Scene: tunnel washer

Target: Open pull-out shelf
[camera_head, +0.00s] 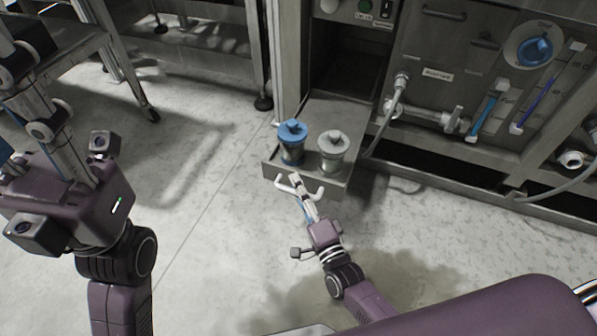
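The pull-out shelf (318,115) is a grey metal drawer extending from an opening in the machine, low down. A pale handle (317,193) curves out from its front face. My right gripper (297,183) is at the middle of this handle, its fingers close together around it; the exact contact is small in view. A blue-lidded container (292,142) and a white-lidded container (332,151) stand upright on the shelf near its front. My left gripper (32,85) is at the upper left, far from the shelf; its fingers are partly cut off by the picture edge.
The machine panel (437,45) with a hose, pipes and gauges stands right of the shelf. Metal tables (205,68) with wheeled legs stand at the upper left.

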